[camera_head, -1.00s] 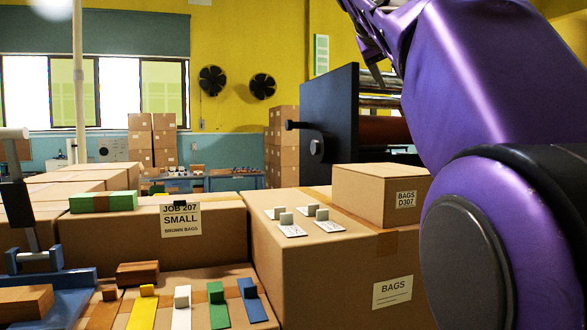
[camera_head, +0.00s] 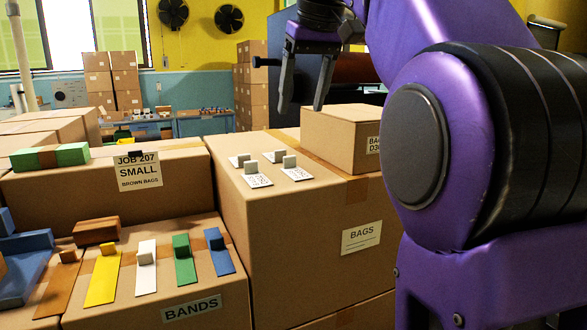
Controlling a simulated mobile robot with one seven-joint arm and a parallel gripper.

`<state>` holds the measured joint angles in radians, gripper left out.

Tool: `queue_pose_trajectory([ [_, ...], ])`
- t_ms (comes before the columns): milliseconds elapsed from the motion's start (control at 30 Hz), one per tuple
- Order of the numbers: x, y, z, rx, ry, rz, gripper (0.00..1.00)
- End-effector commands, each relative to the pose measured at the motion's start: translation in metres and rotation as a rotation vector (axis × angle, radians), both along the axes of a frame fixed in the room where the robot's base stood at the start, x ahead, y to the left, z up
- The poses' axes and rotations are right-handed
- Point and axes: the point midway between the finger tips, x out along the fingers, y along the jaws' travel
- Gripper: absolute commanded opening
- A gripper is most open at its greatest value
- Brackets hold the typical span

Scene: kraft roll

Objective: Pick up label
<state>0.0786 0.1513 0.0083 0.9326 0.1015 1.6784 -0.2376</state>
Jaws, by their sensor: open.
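Several small white labels, such as the front one (camera_head: 256,181), lie on top of the large cardboard box (camera_head: 235,209) in the middle. Each has a small grey-green block on it and some dark print, too small to read. My gripper (camera_head: 301,106) hangs above and behind these labels, jaws pointing down. Its two fingers are apart with nothing between them. The gripper touches no label.
A smaller box marked BAGS D307 (camera_head: 335,140) stands behind the labels to the right. Coloured strips with blocks, such as a green one (camera_head: 187,265), lie on the BANDS box (camera_head: 190,309) at front left. A JOB 207 sign (camera_head: 138,172) hangs on another box.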

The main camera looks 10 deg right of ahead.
Motion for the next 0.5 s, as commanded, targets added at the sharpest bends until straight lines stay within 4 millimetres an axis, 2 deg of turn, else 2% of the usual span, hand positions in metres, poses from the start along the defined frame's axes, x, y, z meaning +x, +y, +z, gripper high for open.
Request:
queue_pose_trajectory([
  [300, 0.022, 0.004, -0.054, 0.0, 0.002, 0.0, 0.7],
  [500, 0.028, 0.005, -0.069, -0.001, 0.0, 0.0, 0.7],
])
